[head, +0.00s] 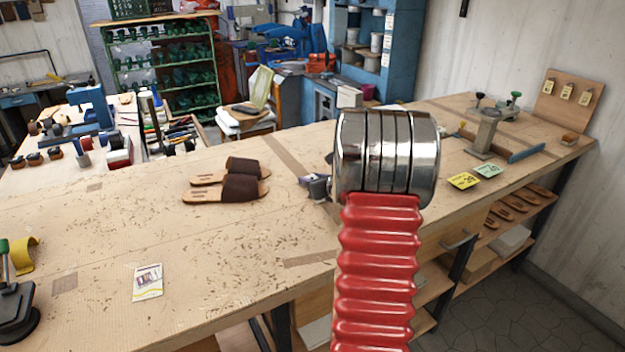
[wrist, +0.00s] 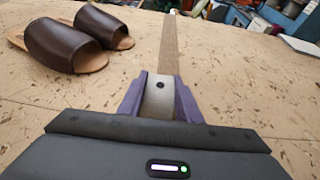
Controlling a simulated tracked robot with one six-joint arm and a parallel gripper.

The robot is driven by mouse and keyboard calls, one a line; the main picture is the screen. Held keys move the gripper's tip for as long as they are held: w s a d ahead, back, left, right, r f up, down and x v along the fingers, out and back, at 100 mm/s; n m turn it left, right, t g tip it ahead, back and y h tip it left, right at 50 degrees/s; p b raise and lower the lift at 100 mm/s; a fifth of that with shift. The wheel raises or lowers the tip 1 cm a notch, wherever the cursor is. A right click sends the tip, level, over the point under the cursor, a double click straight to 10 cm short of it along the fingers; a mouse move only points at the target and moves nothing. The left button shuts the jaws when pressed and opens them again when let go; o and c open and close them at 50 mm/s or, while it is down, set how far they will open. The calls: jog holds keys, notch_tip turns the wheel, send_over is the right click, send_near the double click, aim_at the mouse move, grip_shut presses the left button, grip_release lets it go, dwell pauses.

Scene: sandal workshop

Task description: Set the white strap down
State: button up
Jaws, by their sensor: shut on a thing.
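My gripper (wrist: 160,92) has purple fingers shut on the white strap (wrist: 158,100). The strap shows in the wrist view as a short pale grey-white piece with a dark hole, between the fingers. Its lower part is hidden by the gripper body. In the head view my gripper (head: 318,188) is low over the workbench (head: 230,240), partly behind my arm, and the strap cannot be made out there. I cannot tell whether the strap touches the bench top.
A pair of brown sandals (head: 242,188) lies left of my gripper. A printed card (head: 147,282) lies nearer the front edge. Yellow and green notes (head: 463,181) and a metal stand (head: 485,132) are to the right. The bench around the sandals is mostly clear.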

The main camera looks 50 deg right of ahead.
jog(key=shift+f, duration=0.1)
jog(key=o, duration=1)
jog(key=shift+s+r, duration=0.3)
jog(key=shift+s, duration=0.05)
jog(key=v, duration=1.1)
jog(key=shift+s, duration=0.15)
